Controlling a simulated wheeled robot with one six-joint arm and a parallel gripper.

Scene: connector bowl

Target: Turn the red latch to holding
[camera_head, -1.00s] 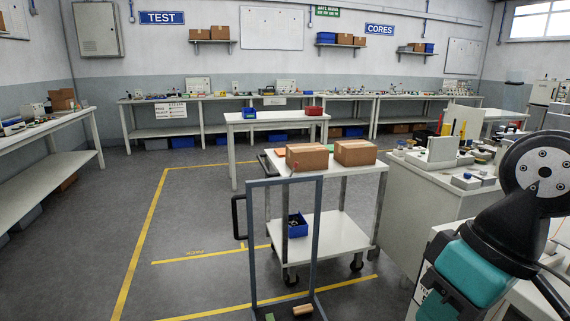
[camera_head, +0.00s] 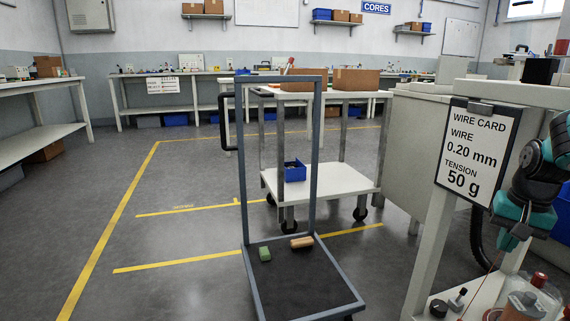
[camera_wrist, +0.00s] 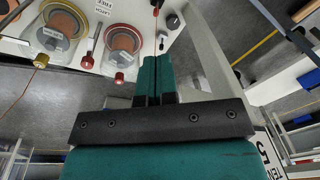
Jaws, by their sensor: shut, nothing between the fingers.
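In the wrist view, a red-ended lever (camera_wrist: 88,60) stands on the white bench panel, close to a partly readable label (camera_wrist: 104,6); it looks like the red latch. Its setting cannot be told. My gripper (camera_wrist: 155,60) has its teal fingers together with nothing between them, to the right of the lever and apart from it. In the head view my gripper (camera_head: 509,243) points down above the bench, right of the wire card (camera_head: 478,152). A red knob (camera_head: 539,280) shows below it; I cannot tell whether it is the latch.
Two spools, one yellow-rimmed (camera_wrist: 62,22) and one red-rimmed (camera_wrist: 124,36), stand near the lever. A black knob (camera_wrist: 172,21) is beside the fingertips. A thin wire runs near them. A bench post (camera_head: 432,245) stands left of the arm. A trolley (camera_head: 300,280) is on the floor.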

